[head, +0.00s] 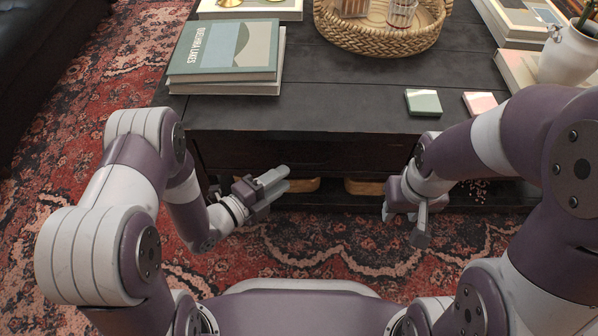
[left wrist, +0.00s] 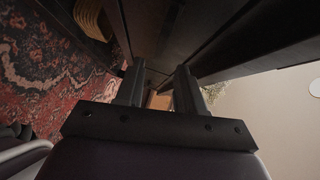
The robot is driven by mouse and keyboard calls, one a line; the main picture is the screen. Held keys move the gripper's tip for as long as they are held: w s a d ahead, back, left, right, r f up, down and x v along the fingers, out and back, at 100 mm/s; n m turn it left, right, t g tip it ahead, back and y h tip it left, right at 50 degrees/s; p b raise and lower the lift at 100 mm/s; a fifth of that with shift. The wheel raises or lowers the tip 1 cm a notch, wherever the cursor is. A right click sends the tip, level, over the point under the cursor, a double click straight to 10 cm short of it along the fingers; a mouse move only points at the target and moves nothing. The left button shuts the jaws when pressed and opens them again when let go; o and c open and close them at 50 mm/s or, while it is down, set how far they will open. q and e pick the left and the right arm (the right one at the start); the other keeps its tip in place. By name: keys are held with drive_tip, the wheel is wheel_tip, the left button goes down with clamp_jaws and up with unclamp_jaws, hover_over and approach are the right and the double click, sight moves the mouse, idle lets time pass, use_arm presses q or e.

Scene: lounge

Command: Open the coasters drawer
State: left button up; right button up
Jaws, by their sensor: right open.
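The dark wooden coffee table (head: 330,112) stands in front of me. Its drawer front (head: 315,155) is a dark face under the tabletop edge, in shadow; it looks shut, and I see no label telling which drawer holds coasters. My left gripper (head: 284,178) is in front of the table, below the tabletop edge. In the left wrist view its two fingers (left wrist: 158,88) are apart beside dark wooden panels; I cannot tell whether a handle lies between them. My right gripper (head: 406,226) is open and points downward at the table's front right, apart from the drawer front.
A green coaster (head: 423,102) and a pink coaster (head: 480,103) lie on the tabletop. Stacked books (head: 225,55) are at left, a woven tray (head: 380,38) at the back, a white vase (head: 570,55) at right. Baskets (head: 365,187) sit on the lower shelf. Patterned rug (head: 320,245) covers the floor.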

use_arm(q)
drive_tip(key=b+x, duration=0.2)
drive_tip(key=x, duration=0.4)
drive_tip(key=shift+w+d, duration=0.15)
drive_tip(key=shift+w, duration=0.1)
use_arm(e)
wheel_tip(320, 180, down, 4)
drive_tip(key=shift+r, duration=0.25)
use_arm(q)
drive_tip(key=shift+f, duration=0.1)
clamp_jaws()
